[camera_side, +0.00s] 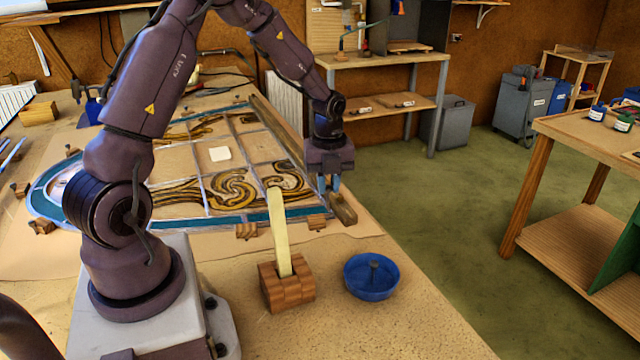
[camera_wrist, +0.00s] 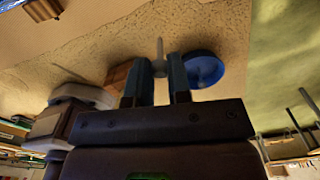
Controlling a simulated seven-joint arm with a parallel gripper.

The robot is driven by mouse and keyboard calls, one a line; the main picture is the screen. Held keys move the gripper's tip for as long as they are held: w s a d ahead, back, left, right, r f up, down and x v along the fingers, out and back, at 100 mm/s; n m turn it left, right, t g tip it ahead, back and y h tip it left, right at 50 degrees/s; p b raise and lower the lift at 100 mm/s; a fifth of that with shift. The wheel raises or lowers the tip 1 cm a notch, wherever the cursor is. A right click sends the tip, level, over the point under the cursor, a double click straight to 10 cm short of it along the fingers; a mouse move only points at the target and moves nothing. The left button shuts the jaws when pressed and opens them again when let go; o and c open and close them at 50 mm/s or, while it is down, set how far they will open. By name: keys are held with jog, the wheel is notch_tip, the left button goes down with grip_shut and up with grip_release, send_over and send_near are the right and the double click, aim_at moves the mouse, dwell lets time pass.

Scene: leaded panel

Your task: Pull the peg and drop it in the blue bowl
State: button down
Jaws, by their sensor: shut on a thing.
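My gripper (camera_side: 329,188) points down near the right corner of the leaded panel (camera_side: 128,218), beside the end of a wooden bar. In the wrist view the fingers (camera_wrist: 155,78) are shut on a grey peg (camera_wrist: 159,52), whose shank sticks out past the fingertips. The peg is too small to make out in the side view. The blue bowl (camera_side: 358,286) stands on the bench at the front right, apart from my gripper, with a dark upright piece in it. The bowl also shows right of the fingers in the wrist view (camera_wrist: 207,66).
A wooden block (camera_side: 287,291) holding an upright pale stick (camera_side: 279,232) stands left of the bowl. Small wooden blocks (camera_side: 247,231) line the panel's near edge. A long wooden bar (camera_side: 344,210) lies along its right side. The bench right of the bowl is clear.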

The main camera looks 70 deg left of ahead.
jog(key=shift+w+d+f, duration=0.3)
jog(key=shift+w+d, duration=0.15)
jog(key=shift+d, duration=2.15)
jog(key=shift+w+d+f, duration=0.25)
jog(key=shift+w+d, duration=0.15)
jog(key=shift+d, duration=2.2)
jog(key=shift+w+d+f, duration=0.3)
jog(key=shift+w+d, duration=0.15)
jog(key=shift+d, duration=2.15)
jog(key=shift+f, duration=0.1)
